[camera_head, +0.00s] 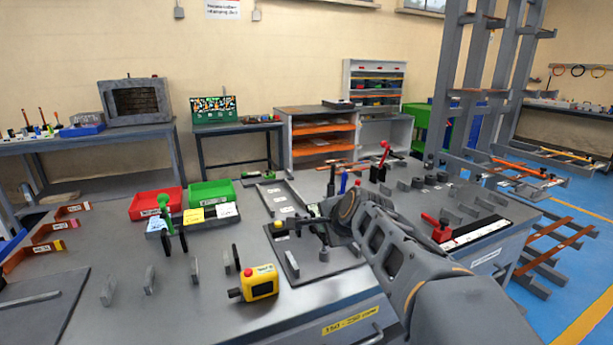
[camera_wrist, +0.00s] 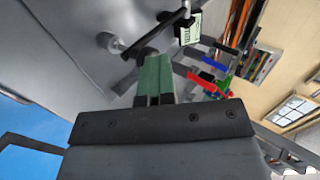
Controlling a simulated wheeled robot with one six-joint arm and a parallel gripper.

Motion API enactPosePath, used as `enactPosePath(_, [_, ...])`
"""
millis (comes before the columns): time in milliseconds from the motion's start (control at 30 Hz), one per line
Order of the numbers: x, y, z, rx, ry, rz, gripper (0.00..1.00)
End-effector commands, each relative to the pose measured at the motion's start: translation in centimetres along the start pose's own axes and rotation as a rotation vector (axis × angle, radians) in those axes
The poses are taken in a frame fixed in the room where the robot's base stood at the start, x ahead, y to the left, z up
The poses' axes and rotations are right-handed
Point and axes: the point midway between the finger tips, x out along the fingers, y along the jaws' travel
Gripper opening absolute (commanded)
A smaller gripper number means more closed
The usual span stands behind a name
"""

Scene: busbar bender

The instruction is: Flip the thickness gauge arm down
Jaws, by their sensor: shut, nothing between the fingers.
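The thickness gauge (camera_head: 313,211) stands on a dark base plate (camera_head: 290,266) at the middle of the bench, partly hidden by my arm. Its small display box (camera_wrist: 190,29) shows at the top of the wrist view. In the head view my wrist hides much of the gripper.
A yellow box with a red button (camera_head: 261,282) stands on the bench front. Red (camera_head: 156,204) and green (camera_head: 211,193) bins stand behind to the left. A red-handled tool (camera_head: 440,229) is right of my arm. Several upright grey plates stand around the bench.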

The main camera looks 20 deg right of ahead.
Motion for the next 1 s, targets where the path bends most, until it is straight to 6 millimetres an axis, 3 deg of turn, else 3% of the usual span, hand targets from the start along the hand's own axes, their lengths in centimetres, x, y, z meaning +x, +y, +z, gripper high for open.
enactPosePath(567, [0.3,0.7,0.3,-0.002,-0.011,0.022,0.00])
enactPosePath(733, [-0.7,-0.6,0.3,-0.002,-0.010,0.018,0.00])
enactPosePath(933, [-3.3,-3.8,0.2,-0.002,-0.004,0.005,0.00])
enactPosePath(1000, [-4.0,-3.7,0.2,-0.003,-0.004,0.003,0.00])
